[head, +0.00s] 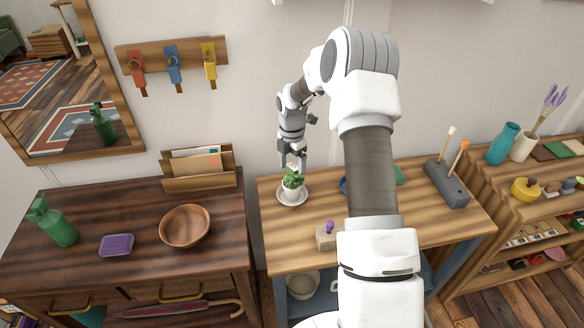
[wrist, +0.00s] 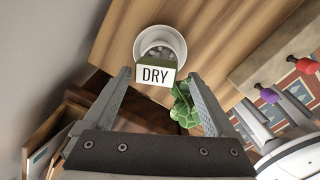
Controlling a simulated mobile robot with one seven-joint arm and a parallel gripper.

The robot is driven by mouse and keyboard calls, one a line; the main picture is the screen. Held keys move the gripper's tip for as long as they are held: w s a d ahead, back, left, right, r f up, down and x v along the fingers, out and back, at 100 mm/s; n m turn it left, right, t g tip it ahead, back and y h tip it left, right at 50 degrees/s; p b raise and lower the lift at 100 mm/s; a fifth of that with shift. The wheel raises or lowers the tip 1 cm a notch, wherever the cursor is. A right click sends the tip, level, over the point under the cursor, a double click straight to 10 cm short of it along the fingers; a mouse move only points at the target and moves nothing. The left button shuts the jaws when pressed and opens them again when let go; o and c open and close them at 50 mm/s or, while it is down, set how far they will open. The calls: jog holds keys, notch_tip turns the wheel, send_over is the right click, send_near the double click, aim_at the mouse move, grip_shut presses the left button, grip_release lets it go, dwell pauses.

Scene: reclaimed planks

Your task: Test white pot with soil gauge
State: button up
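The white pot (head: 292,194) stands on a white saucer on the light wooden table, with a leafy green plant (head: 292,178) in it. In the wrist view the pot (wrist: 160,42) shows dark soil. The soil gauge (wrist: 154,74), a small green-edged block with a white face reading "DRY", sits at the pot's near edge. Whether its probe is in the soil is hidden. My gripper (wrist: 157,76) is open right above the pot, one finger either side of the gauge, with gaps visible. Leaves (wrist: 185,106) show by the right finger. The gauge is not clear in the head view.
A wooden block with a purple knob (head: 327,236) stands at the table's front. A grey holder with sticks (head: 446,183) is at the right. My arm hides the table's middle. A letter rack (head: 199,168) and wooden bowl (head: 185,226) are on the dark cabinet at left.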

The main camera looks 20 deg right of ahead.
notch_tip(320, 180, up, 18)
jog(key=p, duration=0.1)
jog(key=shift+f, duration=0.25)
dwell(0.4)
